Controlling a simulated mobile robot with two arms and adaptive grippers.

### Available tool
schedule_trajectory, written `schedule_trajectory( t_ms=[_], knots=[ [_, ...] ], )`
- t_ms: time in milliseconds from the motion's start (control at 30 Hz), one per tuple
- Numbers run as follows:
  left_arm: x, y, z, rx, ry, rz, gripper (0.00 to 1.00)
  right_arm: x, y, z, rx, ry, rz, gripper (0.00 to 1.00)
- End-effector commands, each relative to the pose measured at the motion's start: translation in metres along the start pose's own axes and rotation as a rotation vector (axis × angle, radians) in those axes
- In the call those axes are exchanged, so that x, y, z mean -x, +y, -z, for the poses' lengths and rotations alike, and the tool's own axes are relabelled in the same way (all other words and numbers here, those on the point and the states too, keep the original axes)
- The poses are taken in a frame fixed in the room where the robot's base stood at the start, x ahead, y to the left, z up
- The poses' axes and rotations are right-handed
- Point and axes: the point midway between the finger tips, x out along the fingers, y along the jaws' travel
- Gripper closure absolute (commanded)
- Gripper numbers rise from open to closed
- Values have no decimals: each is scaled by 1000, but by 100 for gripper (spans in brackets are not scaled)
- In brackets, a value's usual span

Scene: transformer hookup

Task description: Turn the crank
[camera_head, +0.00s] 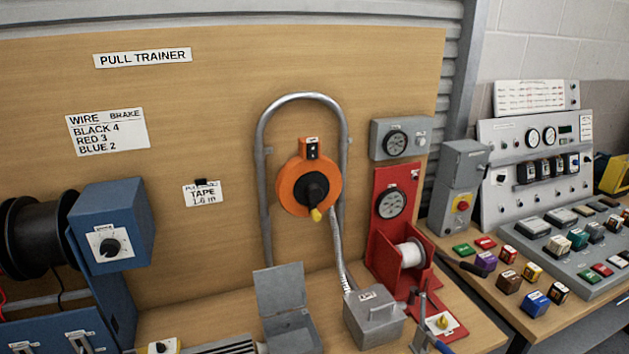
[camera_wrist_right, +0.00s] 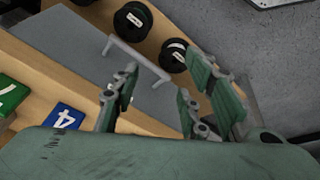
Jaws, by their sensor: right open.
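An orange round reel (camera_head: 292,186) hangs on the wooden board inside a bent grey conduit. A black crank (camera_head: 315,187) with a yellow knob (camera_head: 316,214) sits at its face, the knob pointing down. Neither gripper shows in the head view, so nothing of mine is at the crank there. My right gripper (camera_wrist_right: 160,85) is in the right wrist view with its green-padded fingers apart and nothing between them. The crank does not show in that view. My left gripper is in no view.
A red winch stand (camera_head: 391,240) with a white spool and a grey box (camera_head: 373,318) stand right of the reel. A blue box (camera_head: 112,225) is at left. Below my right gripper are a grey panel with a bar handle (camera_wrist_right: 138,60), black spools (camera_wrist_right: 132,20) and a blue tile (camera_wrist_right: 67,117).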

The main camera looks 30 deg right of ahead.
Motion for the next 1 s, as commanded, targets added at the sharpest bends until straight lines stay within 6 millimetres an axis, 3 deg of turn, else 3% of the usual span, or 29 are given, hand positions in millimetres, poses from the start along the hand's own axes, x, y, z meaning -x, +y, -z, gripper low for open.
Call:
schedule_trajectory(
  t_ms=[33,100,367,600,800,1000],
  knots=[
    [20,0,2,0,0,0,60,42,24,28,94,47,-53,60],
    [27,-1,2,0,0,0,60,71,56,56,275,96,-143,60],
    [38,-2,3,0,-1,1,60,133,159,153,979,151,-556,60],
    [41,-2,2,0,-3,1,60,198,254,251,1721,-87,-1076,60],
    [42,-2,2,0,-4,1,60,249,305,306,2162,-468,-1411,60],
    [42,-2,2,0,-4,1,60,272,324,328,2330,-698,-1536,60]
  ],
)
